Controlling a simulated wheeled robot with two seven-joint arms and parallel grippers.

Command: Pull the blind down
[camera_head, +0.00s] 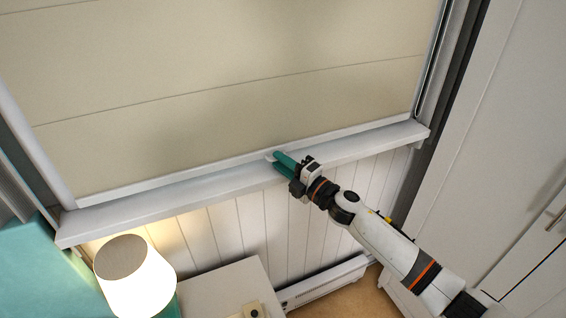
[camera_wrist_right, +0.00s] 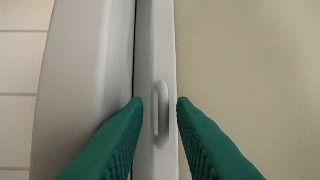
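The beige blind (camera_head: 220,75) covers the window in the head view, and its white bottom bar (camera_head: 150,180) lies right along the white window sill (camera_head: 150,208). My right gripper (camera_head: 276,160) is at the bottom bar, near the middle of the window. In the right wrist view, the two green fingertips of my right gripper (camera_wrist_right: 160,102) stand apart on either side of a small pale handle (camera_wrist_right: 162,112) on the bar (camera_wrist_right: 157,50). A gap shows between the handle and each finger. The blind's fabric (camera_wrist_right: 245,70) fills the right of that view. My left gripper is not in view.
A lit lamp (camera_head: 138,280) stands at the lower left beside a pale cabinet top (camera_head: 215,287). A low white heater (camera_head: 325,282) runs along the panelled wall below the sill. A tall white cupboard (camera_head: 490,130) stands at the right.

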